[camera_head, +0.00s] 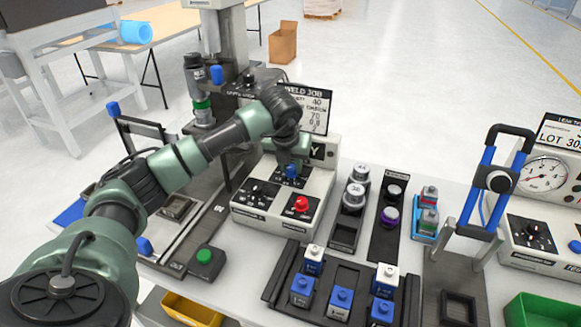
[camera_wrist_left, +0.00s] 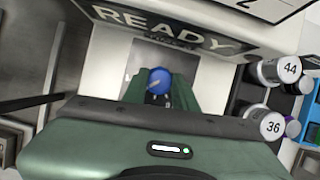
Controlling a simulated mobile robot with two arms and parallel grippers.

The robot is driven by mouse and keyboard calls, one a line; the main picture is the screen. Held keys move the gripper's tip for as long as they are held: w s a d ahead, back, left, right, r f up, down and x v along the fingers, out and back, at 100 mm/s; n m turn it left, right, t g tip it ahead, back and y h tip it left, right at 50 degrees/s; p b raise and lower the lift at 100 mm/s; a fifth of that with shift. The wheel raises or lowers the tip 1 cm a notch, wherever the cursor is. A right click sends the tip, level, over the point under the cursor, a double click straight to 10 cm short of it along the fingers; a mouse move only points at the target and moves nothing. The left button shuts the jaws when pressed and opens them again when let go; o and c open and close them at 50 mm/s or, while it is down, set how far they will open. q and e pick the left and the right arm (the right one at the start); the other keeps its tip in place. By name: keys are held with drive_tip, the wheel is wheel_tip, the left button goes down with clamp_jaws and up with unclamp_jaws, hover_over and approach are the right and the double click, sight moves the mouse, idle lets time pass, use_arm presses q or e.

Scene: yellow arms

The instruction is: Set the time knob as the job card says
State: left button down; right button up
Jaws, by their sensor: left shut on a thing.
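My left gripper (camera_head: 291,166) reaches down over the weld control box (camera_head: 262,216) and is shut on a blue knob (camera_head: 291,172) on its upper panel. In the left wrist view the blue knob (camera_wrist_left: 158,82) shows between the green fingers, with a pale pointer line on it. Its scale is mostly covered by the gripper, and I cannot read its label. The box's display (camera_wrist_left: 172,28) reads READY. The job card (camera_head: 309,105) behind the box is headed WELD JOB and lists numbers, among them 40 and 70; its lower lines are small. My right gripper is not in view.
The box also has a black knob (camera_head: 256,189) and a red button (camera_head: 301,204). Racks with numbered cylinders (camera_head: 355,194) stand close to its right. A tray of blue blocks (camera_head: 342,299) lies in front. A gauge panel (camera_head: 545,200) is at far right.

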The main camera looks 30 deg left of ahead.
use_arm(q)
drive_tip(key=shift+n, duration=0.6)
drive_tip(key=shift+r+n+y, duration=0.1)
drive_tip(key=shift+n+y, duration=0.2)
drive_tip(key=c, duration=1.1)
unclamp_jaws()
drive_tip(key=b+v, duration=0.2)
drive_tip(key=v, duration=0.5)
drive_tip(key=shift+r, duration=0.4)
